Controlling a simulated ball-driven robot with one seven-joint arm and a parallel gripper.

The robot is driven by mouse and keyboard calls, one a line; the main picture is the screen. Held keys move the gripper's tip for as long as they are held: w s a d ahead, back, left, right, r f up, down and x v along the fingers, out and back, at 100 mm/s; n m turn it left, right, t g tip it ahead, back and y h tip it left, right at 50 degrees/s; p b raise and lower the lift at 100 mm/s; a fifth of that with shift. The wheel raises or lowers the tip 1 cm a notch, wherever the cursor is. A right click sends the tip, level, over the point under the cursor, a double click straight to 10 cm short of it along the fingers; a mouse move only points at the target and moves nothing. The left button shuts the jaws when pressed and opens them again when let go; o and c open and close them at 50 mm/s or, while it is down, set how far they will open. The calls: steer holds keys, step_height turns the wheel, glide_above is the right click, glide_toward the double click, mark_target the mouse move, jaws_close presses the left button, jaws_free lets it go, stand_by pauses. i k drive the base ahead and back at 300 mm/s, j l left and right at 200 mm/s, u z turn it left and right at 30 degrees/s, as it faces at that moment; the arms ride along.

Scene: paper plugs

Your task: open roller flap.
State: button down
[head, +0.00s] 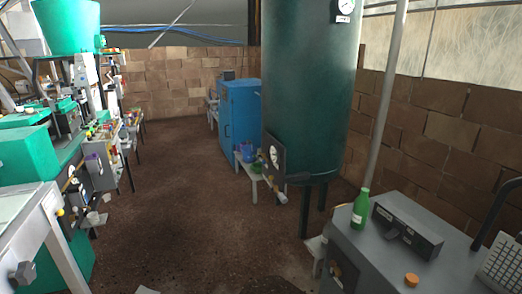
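I cannot pick out a roller flap with certainty in the head view. Green machines (30,150) with trays and small parts line the left side, and any flap on them is too small to tell. A large dark green tank (312,90) stands on legs right of centre. A dark square panel with a round dial (273,158) is at its lower front. A grey cabinet (350,245) stands at the lower right, with a dark round fitting on its front. My gripper is not in view.
A brown floor aisle (185,190) runs clear between the left machines and the tank. A blue cabinet (240,110) stands behind a small bench (246,165). A green bottle (360,208), a dark box (408,225), an orange cap (411,280) and a keyboard (503,265) sit on the grey cabinet.

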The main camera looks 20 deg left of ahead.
mark_target(51, 204)
steer(key=i+u, duration=0.25)
steer(key=u, duration=0.25)
steer(key=i+l+u, duration=0.25)
steer(key=u, duration=0.25)
steer(key=i+l+u, duration=0.2)
steer(key=u, duration=0.25)
steer(key=i+l+u, duration=0.15)
steer(key=l+u, duration=0.2)
steer(key=u, duration=0.15)
steer(key=i+l+u, duration=0.2)
steer(key=l, duration=0.15)
steer(key=i+l+u, duration=0.1)
steer(key=l+u, duration=0.15)
steer(key=l, duration=0.1)
